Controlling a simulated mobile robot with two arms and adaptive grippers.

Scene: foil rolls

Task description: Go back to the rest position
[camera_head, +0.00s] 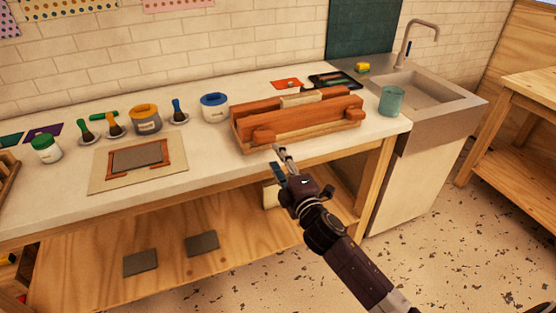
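My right gripper (276,157) is in front of the workbench's front edge, below the red-brown wooden press-like box (300,123). Its two fingertips stand apart and nothing shows between them. It looks clear of the box, though the exact gap is hard to judge. My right arm comes in from the bottom right. My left gripper is not in view. I cannot make out any foil rolls for certain.
The white workbench (215,163) holds a framed plate (138,158), paint jars, brushes and a teal cup (391,101). Below is a wooden shelf (90,262) with two grey plates. A sink (425,90) stands right. The speckled floor (450,245) at right is clear.

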